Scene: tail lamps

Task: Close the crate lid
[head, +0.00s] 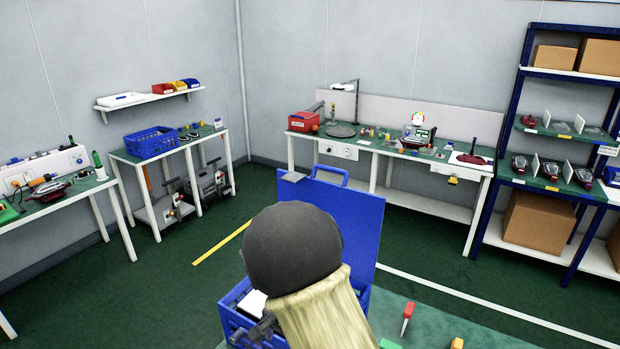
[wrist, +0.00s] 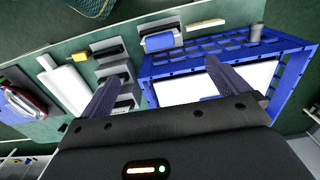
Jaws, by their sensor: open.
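The blue crate (head: 231,312) stands low in front of me in the head view, partly hidden behind my arm. Its blue lid (head: 358,222) is raised, standing steeply upright at the crate's far side, with a handle loop on its top edge. In the wrist view the crate (wrist: 196,58) shows lattice walls and white contents inside. My gripper (wrist: 165,82) is open, its two dark fingers spread apart with nothing between them. One finger overlaps the crate in the picture; I cannot tell whether it touches. The lid is not clearly seen in the wrist view.
A green work surface (head: 420,318) with a red-topped tool (head: 407,314) and an orange-topped one (head: 457,343) lies right of the crate. Benches line the walls, one with a blue basket (head: 151,142). A rack (head: 540,130) stands at right.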

